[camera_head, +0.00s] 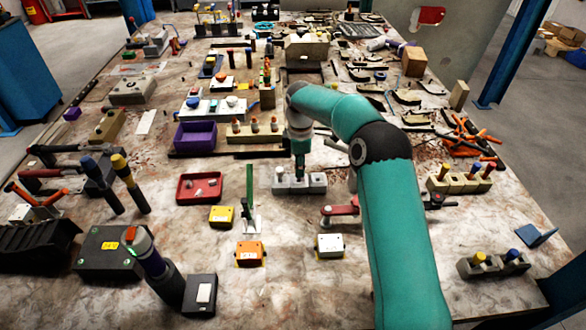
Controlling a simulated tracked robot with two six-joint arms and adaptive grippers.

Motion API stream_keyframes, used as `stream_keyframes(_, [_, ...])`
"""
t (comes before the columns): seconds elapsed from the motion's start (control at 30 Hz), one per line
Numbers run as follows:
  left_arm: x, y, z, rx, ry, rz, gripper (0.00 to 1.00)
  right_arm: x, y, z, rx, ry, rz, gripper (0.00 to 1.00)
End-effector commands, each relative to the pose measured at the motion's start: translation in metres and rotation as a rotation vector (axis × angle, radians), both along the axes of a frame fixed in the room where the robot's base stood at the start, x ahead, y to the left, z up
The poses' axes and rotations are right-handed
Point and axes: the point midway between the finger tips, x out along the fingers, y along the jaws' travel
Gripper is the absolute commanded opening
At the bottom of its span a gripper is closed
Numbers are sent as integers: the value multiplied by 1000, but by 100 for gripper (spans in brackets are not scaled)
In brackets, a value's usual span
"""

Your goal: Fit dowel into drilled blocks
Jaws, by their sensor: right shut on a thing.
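A row of grey drilled blocks (318,183) sits near the middle of the table. My right gripper (300,171) points down at the middle of this row, its fingertips at or just above the block tops. It is shut on what appears to be a dowel, mostly hidden by the fingers. I cannot tell whether the dowel is inside a hole. A light peg shows at the left end of the row. My left gripper is not in view.
A red tray (199,188), a purple bin (195,137) and a green upright piece (250,185) stand left of the blocks. A red clamp (341,211) and a white box (330,245) are in front. A tan block with pegs (240,133) lies behind.

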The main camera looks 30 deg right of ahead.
Motion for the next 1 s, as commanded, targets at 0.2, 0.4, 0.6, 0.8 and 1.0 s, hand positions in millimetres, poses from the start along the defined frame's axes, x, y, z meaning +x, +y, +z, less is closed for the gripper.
stream_keyframes(0.2, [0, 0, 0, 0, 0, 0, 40, -1, 1, -3, 4, 5, -1, 0])
stream_keyframes(0.4, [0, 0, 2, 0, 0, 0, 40, -1, 1, -1, 5, 5, -1, 0])
stream_keyframes(0.6, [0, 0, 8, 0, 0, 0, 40, -1, 1, 5, 4, 5, -1, 0])
stream_keyframes(0.8, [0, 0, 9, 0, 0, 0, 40, -1, 1, 6, 3, 4, -1, 0])
stream_keyframes(1.0, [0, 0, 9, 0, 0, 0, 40, -1, 0, 6, 3, 3, -1, 0])
